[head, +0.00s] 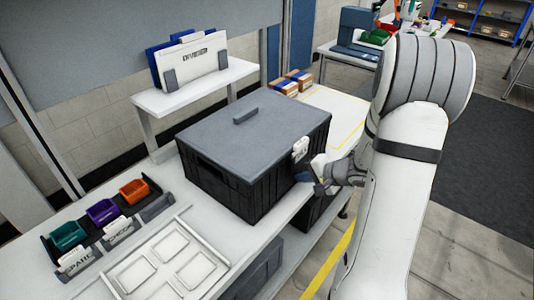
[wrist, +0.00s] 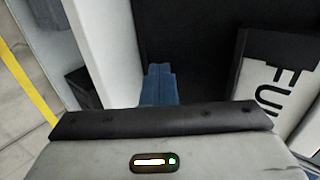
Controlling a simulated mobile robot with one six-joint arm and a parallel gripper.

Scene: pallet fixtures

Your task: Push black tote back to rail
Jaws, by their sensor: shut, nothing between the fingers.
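The black tote (head: 235,200) with a grey lid (head: 255,125) stands upright on the white bench (head: 240,240). A white label (head: 300,149) is on its near right face. My gripper (head: 304,177) is low at that face, just below the label, with its fingertips at or very close to the wall. In the wrist view the blue fingers (wrist: 159,84) are shut together against the dark tote wall (wrist: 195,45), and the label (wrist: 283,80) with large black letters shows at right. I cannot tell if they touch. I cannot make out a rail behind the tote.
A raised white shelf (head: 225,83) with a binder rack stands behind the tote. Small cartons (head: 290,82) lie at the back right. Green, purple and orange bins (head: 102,211) and a white framed tray (head: 170,262) lie at left. Bare bench top (head: 338,108) shows to the tote's right.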

